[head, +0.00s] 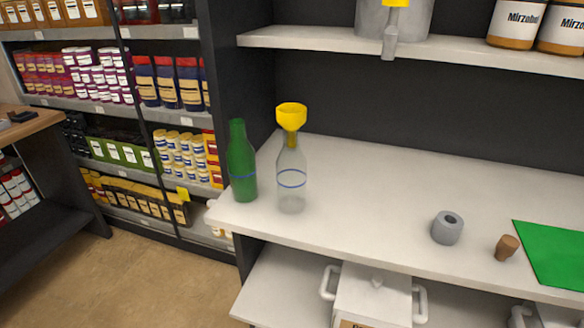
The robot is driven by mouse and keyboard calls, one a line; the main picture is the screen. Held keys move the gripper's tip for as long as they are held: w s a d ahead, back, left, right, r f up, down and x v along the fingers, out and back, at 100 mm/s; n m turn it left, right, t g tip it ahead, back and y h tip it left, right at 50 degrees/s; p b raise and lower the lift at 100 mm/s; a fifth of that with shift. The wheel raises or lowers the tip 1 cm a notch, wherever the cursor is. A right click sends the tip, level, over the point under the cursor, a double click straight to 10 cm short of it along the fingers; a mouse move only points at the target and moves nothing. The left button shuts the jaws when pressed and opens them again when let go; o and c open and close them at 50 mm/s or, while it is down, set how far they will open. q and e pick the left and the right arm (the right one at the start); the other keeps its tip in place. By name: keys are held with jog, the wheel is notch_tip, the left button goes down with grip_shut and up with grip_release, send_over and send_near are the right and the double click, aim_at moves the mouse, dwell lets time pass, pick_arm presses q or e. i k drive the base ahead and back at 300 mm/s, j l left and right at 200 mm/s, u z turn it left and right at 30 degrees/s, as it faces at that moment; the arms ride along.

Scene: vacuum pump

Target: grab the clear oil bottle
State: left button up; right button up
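The clear bottle (291,185) stands upright near the left end of the white shelf top (370,190). It has a blue ring around its body. A yellow funnel (291,116) sits in its mouth. A green bottle (242,165) stands upright just to its left, close to the shelf's left edge, and also has a blue ring. Neither of my grippers shows in the head view.
A grey roll-shaped piece (447,228), a brown cork (507,247) and a green mat (552,254) lie to the right on the shelf top. An upper shelf (440,53) overhangs behind. A white lidded container (372,298) stands below.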

aim_at(291, 162)
jog(key=i+j+z, duration=0.15)
jog(key=z, duration=0.3)
jog(key=j+z, duration=0.4)
jog(key=i+j+z, duration=0.2)
jog(key=j, duration=0.7)
jog(key=j+z, duration=0.2)
jog(key=j, duration=0.65)
